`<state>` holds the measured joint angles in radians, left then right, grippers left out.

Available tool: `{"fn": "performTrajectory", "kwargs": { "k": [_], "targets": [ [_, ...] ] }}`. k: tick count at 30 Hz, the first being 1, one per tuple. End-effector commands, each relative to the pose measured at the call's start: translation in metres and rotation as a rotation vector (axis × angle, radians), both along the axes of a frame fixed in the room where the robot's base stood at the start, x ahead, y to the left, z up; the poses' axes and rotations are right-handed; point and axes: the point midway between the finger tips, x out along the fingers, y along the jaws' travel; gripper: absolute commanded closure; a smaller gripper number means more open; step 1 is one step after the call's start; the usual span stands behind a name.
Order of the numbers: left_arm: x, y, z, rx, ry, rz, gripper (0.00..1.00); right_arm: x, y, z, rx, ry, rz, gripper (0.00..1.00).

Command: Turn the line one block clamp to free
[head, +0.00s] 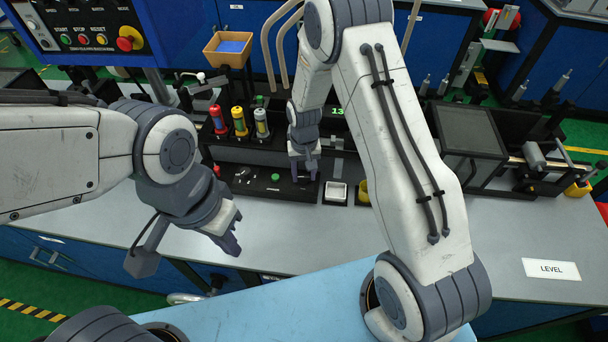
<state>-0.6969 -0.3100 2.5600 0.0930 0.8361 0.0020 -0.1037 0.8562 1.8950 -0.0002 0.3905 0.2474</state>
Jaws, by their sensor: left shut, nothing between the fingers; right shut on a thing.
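A long black fixture (240,183) with a green button and small fittings lies on the grey bench. My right gripper (306,172) points down at the right part of this fixture, and its fingers are shut on a small part there. That part, which I take for the block clamp, is hidden by the fingers, so its setting cannot be read.
Red, yellow and pale cylinders (239,121) stand behind the fixture. A dark machine (472,150) stands further right. The bench near the LEVEL sign (551,269) is clear.

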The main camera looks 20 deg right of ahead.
Motion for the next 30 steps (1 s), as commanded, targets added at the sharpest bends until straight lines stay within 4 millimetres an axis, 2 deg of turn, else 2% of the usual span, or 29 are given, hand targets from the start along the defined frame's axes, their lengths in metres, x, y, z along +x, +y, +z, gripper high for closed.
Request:
{"fn": "performTrajectory", "kwargs": {
  "k": [12, 30],
  "targets": [
    [0.0, 0.0, -0.0066, 0.0, 0.0, 0.0, 1.0, 0.0001, 0.0002, 0.0004, 0.0, 0.0, -0.224, 1.0],
    [0.0, 0.0, -0.0073, 0.0, 0.0, 0.0, 1.0, 0.0003, 0.0004, 0.001, 0.001, 0.0, -0.271, 1.0]
  ]
}}
